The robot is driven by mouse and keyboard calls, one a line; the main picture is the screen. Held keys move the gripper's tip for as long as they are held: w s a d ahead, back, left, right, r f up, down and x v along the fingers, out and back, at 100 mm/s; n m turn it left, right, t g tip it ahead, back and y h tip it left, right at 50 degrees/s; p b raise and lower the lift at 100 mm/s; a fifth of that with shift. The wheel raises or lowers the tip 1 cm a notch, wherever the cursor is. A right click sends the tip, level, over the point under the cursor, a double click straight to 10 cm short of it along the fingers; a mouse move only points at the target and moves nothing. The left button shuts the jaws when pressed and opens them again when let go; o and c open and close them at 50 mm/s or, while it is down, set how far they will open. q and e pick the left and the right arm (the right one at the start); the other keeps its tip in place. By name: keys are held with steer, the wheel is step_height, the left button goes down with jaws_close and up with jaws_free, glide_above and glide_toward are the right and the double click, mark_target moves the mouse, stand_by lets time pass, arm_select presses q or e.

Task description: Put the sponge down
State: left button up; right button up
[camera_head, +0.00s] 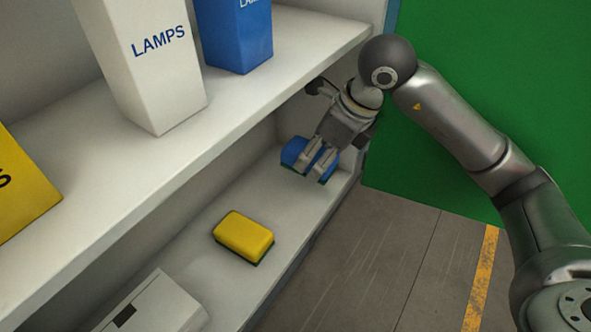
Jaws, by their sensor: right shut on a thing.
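A blue sponge (291,151) with a green underside is between the fingers of my right gripper (318,164), at the far end of the lower shelf (212,262). The gripper is shut on it and covers part of it. The sponge is over or on the lower shelf; I cannot tell whether it touches the surface. A yellow sponge (243,236) with a green underside lies on the same shelf, nearer and to the left, apart from the gripper. My left gripper is not in view.
The upper shelf (228,113) overhangs the lower one and bears a white LAMPS box (150,75), a blue box (235,35) and a yellow box (22,190). A white box (155,305) stands at the lower shelf's near end. Bare shelf lies between the sponges.

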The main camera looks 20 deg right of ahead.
steer(key=w+a+f, duration=0.1)
steer(key=a+f+p, duration=0.1)
steer(key=f, duration=0.1)
steer(key=w+a+f, duration=0.1)
steer(key=f, duration=0.1)
steer(key=shift+w, duration=0.35)
steer(key=p+x, duration=0.2)
steer(key=shift+s+f, duration=0.1)
steer(key=shift+f, duration=0.7)
steer(key=o, duration=1.4)
steer(key=shift+o, duration=0.2)
